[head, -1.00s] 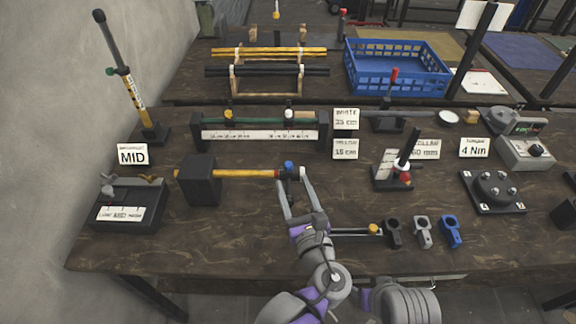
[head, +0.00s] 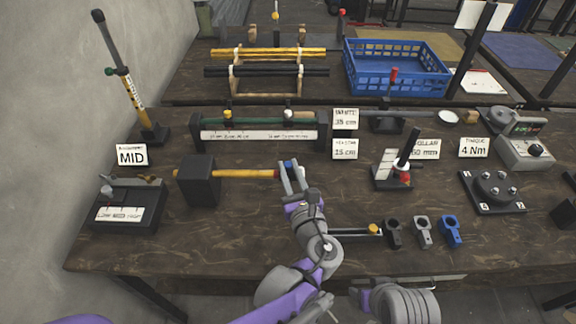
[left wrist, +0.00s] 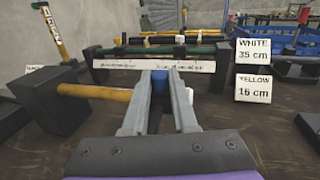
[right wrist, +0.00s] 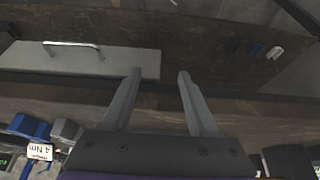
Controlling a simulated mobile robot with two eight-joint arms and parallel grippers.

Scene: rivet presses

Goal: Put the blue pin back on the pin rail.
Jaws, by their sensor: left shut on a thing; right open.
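The blue pin (head: 288,164) stands upright at the right end of the yellow bar (head: 240,173), which projects from a black block (head: 199,180). My left gripper (head: 290,168) is shut on the pin at the bar's end. The left wrist view shows the blue pin (left wrist: 159,81) between the two fingertips, its lower part hidden. I cannot tell for sure which fixture is the pin rail. A green bar rail (head: 260,134) with a white scale carries a yellow and a white piece behind the yellow bar. My right gripper (right wrist: 157,78) is open and empty, low by the table's front edge.
Grey and blue clamps (head: 450,231) and a yellow-tipped rod (head: 350,231) lie to the front right.

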